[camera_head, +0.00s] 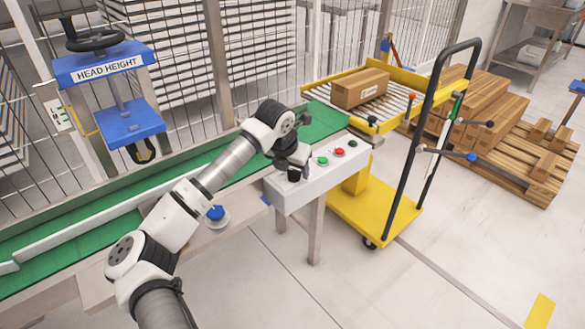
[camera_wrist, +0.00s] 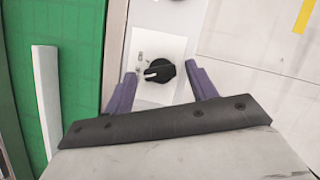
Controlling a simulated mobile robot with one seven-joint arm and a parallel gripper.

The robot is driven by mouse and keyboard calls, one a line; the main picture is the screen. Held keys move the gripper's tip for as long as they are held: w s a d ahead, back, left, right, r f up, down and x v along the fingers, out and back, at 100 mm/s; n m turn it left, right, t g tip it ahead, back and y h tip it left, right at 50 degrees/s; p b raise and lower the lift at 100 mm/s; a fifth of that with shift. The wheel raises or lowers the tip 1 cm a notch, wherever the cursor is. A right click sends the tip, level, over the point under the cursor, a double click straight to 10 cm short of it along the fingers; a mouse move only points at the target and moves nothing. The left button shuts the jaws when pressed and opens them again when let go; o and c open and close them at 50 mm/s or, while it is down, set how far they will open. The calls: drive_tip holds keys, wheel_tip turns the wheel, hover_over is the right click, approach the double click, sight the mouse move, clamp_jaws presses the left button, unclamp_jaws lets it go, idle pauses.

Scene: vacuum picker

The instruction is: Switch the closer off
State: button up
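A pale control box (camera_head: 320,186) stands at the end of the green conveyor, with a green, a red and a dark button on top. In the wrist view a black rotary knob (camera_wrist: 162,71) sits on a white plate (camera_wrist: 147,93) with small markings at its left. A pale mark on the knob points left toward them. My gripper (camera_wrist: 161,73) is open, its purple fingers either side of the knob with gaps; I cannot tell how far above it they are. In the head view my gripper (camera_head: 300,174) is over the box's left end and hides the knob.
A yellow trolley (camera_head: 375,215) with a black handle stands right of the box. A cardboard carton (camera_head: 360,89) lies on rollers behind. A "HEAD HEIGHT" stand (camera_head: 108,66) is at left by the green belt (camera_head: 60,238). A blue button (camera_head: 215,213) is below my arm.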

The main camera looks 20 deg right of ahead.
drive_tip(key=v, duration=1.4)
drive_tip(key=shift+w+d+f, duration=0.1)
